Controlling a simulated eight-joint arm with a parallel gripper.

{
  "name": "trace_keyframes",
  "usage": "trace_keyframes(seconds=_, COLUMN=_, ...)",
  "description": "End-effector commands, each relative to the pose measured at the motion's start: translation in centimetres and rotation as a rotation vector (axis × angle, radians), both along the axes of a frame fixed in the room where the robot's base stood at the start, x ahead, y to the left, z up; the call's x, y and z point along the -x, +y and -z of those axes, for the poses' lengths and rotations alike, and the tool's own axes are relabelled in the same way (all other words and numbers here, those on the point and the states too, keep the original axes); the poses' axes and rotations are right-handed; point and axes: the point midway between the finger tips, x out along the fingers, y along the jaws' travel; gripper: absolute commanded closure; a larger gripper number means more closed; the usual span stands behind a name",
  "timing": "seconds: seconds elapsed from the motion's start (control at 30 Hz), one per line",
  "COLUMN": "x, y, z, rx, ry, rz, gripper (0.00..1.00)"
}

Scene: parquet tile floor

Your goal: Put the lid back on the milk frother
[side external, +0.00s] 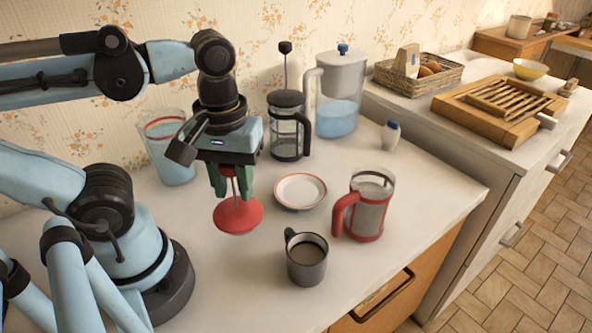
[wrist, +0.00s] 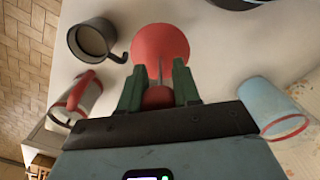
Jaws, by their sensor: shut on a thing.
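The milk frother jug (side external: 368,217), clear with a red base band and red handle, stands upright on the counter, its top open. It also shows at the left in the wrist view (wrist: 80,98). My gripper (side external: 232,190) is shut on the red knob of the lid (side external: 238,217), a round red disc with a thin rod. The lid hangs below the fingers, left of the jug and apart from it. In the wrist view my gripper (wrist: 159,92) grips the knob, with the red disc (wrist: 160,45) beyond. Its height above the counter is hard to tell.
A dark mug (side external: 306,260) stands in front of the jug, a saucer (side external: 301,191) behind it. A black French press (side external: 289,130), water pitcher (side external: 340,95), blue tumbler (side external: 170,150) and small bottle (side external: 390,136) stand farther back. The counter's front edge is near the jug.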

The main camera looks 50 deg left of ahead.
Motion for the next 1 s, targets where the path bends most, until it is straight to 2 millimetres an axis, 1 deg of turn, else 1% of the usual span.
trace_keyframes(seconds=0.17, x=-0.6, y=-0.7, z=-1.0, rx=0.000, ry=0.000, rz=0.001, gripper=1.00)
trace_keyframes(seconds=0.27, x=-1.8, y=-1.1, z=-2.3, rx=0.000, ry=0.000, rz=0.001, gripper=1.00)
trace_keyframes(seconds=0.37, x=-3.6, y=-1.6, z=-3.9, rx=0.000, ry=0.000, rz=0.002, gripper=1.00)
trace_keyframes(seconds=0.5, x=-6.5, y=-2.5, z=-6.1, rx=0.000, ry=0.000, rz=0.002, gripper=1.00)
trace_keyframes(seconds=0.6, x=-8.7, y=-3.2, z=-7.3, rx=0.000, ry=0.000, rz=0.002, gripper=1.00)
trace_keyframes(seconds=0.8, x=-13.2, y=-4.7, z=-9.1, rx=0.000, ry=-0.001, rz=0.003, gripper=1.00)
trace_keyframes(seconds=1.0, x=-17.7, y=-6.4, z=-10.0, rx=0.000, ry=-0.001, rz=0.003, gripper=1.00)
